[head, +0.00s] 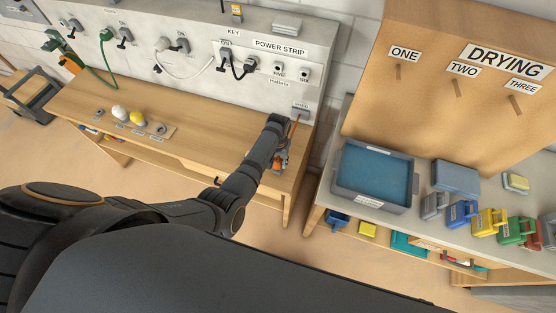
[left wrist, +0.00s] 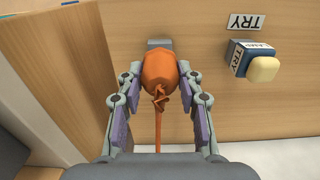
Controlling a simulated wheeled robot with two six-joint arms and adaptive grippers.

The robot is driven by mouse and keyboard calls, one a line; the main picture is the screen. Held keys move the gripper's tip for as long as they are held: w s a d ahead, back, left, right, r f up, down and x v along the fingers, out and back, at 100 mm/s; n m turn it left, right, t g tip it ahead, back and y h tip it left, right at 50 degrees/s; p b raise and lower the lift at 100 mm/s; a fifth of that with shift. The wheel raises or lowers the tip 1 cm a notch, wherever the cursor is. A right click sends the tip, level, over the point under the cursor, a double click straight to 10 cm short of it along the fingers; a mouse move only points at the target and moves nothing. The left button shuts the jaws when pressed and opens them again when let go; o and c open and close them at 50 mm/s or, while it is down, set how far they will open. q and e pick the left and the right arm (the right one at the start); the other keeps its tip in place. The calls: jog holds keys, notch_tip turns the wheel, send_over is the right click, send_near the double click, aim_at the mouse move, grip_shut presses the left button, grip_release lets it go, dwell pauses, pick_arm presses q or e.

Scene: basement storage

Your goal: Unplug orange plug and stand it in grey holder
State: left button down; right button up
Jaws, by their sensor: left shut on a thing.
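My left gripper (left wrist: 159,85) is shut on the orange plug (left wrist: 158,70), with one finger on each side of it. An orange cord trails from the plug toward the wrist. A small grey block (left wrist: 158,43) shows just beyond the plug; I cannot tell whether it is the grey holder or whether the plug touches it. In the head view the left gripper (head: 280,160) is at the right end of the wooden bench (head: 215,133), with the orange plug partly hidden by it. My right gripper is not in view.
The power strip panel (head: 262,60) with dark plugs stands behind the bench. Small objects and an egg-shaped yellow thing (head: 137,118) lie at the bench's left. A grey tray (head: 345,185) with a blue inside sits on the side table at right. The bench middle is clear.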

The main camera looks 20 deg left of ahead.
aim_at(278, 159)
pick_arm(q)
jog(key=shift+f+b, duration=0.85)
jog(key=shift+f, duration=0.55)
jog(key=c, duration=0.8)
grip_release()
notch_tip(278, 159, up, 12)
dwell(0.8)
